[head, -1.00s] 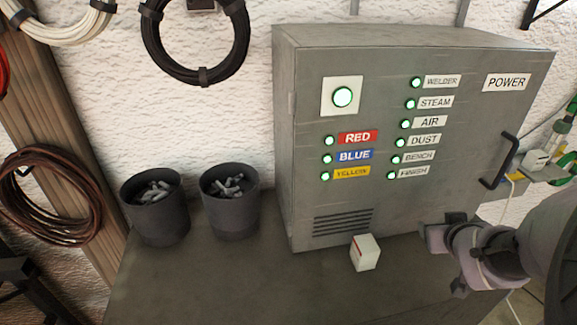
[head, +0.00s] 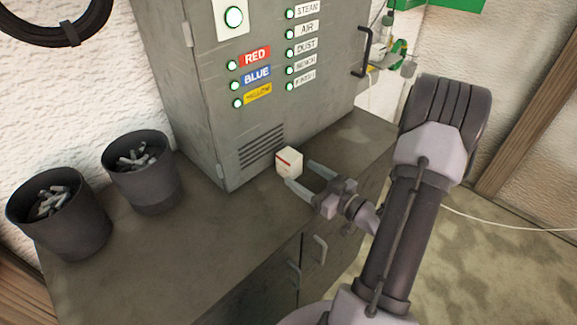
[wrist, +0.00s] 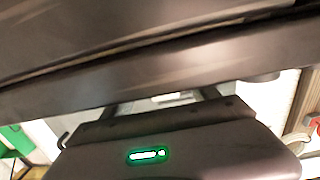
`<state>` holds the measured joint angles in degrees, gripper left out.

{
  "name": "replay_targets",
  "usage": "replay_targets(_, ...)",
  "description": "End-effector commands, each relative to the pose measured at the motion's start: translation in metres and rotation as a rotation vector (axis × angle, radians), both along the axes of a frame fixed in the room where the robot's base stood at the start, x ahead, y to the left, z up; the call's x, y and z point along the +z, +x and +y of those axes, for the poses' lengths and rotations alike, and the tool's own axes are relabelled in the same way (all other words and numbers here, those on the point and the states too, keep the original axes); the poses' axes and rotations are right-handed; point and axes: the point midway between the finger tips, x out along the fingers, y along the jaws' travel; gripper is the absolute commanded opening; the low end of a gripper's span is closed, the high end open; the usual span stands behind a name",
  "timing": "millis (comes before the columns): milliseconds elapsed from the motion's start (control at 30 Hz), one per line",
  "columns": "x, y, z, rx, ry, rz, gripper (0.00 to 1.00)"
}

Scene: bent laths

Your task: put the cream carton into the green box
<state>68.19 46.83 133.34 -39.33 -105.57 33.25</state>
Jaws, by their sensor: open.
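The cream carton (head: 288,163), small with a red stripe, stands upright on the grey cabinet top against the foot of the power cabinet in the head view. My gripper (head: 301,175) is open, its two fingers pointing at the carton from the right front. The fingertips are close to the carton's near side; I cannot tell whether they touch it. The wrist view mostly shows dark surfaces, and I cannot make out the carton there. No green box can be made out for certain; a flat green patch (head: 455,4) is cut off by the top edge.
The grey power cabinet (head: 215,120) rises right behind the carton. Two dark bins (head: 142,180) with grey pieces stand to the left. The front of the cabinet top (head: 180,255) is clear. Below it are doors with handles (head: 320,248). Open floor lies at right.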

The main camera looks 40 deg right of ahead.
Motion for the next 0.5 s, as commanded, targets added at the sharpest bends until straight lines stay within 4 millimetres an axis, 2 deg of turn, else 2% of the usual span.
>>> replay_targets(200,-0.003,0.042,0.004,0.004,-0.003,0.000,0.69)
replay_targets(300,-0.003,0.056,0.005,0.002,-0.003,-0.001,0.69)
replay_targets(500,-0.002,0.059,0.005,-0.001,-0.001,0.000,0.69)
